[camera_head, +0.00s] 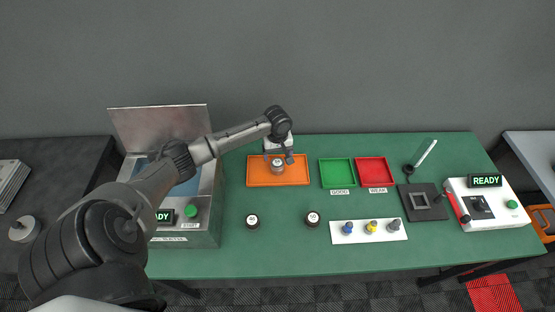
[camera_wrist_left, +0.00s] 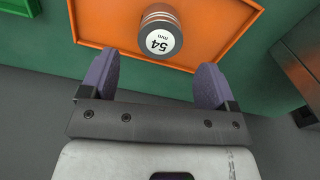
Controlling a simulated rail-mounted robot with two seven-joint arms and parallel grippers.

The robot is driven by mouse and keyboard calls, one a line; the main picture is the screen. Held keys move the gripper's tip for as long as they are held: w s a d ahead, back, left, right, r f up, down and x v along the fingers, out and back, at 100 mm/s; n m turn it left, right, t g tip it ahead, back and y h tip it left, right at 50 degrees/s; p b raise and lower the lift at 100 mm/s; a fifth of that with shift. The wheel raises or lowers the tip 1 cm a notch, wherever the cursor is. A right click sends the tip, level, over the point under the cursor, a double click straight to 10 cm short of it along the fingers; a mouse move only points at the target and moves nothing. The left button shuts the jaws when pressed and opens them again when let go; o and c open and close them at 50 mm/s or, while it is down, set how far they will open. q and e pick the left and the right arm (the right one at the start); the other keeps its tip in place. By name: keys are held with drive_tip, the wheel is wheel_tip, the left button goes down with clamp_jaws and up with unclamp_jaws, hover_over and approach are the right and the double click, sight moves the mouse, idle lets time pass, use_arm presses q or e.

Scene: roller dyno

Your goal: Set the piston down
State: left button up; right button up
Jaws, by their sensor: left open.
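The piston (camera_head: 278,166) is a metal cylinder with a white top label. It stands upright in the orange tray (camera_head: 258,181) at the back of the green bench. In the left wrist view the piston (camera_wrist_left: 160,36) shows "54 mm" on its label, with the orange tray (camera_wrist_left: 92,28) around it. My left gripper (camera_head: 280,158) is over the tray, at the piston. In the left wrist view its two purple fingers (camera_wrist_left: 157,80) are spread wide, with the piston ahead of their tips and no contact visible. My right gripper is not in view.
Green (camera_head: 337,185) and red (camera_head: 376,183) trays sit to the right. Two dark pistons (camera_head: 252,221) (camera_head: 312,219) stand in front. A white rack (camera_head: 368,238) holds several coloured pieces. A lidded metal machine (camera_head: 205,225) stands left; a white READY box (camera_head: 490,212) stands right.

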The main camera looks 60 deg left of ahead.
sight(278, 163)
use_arm(q)
wheel_tip(278, 163, up, 6)
idle(0.4)
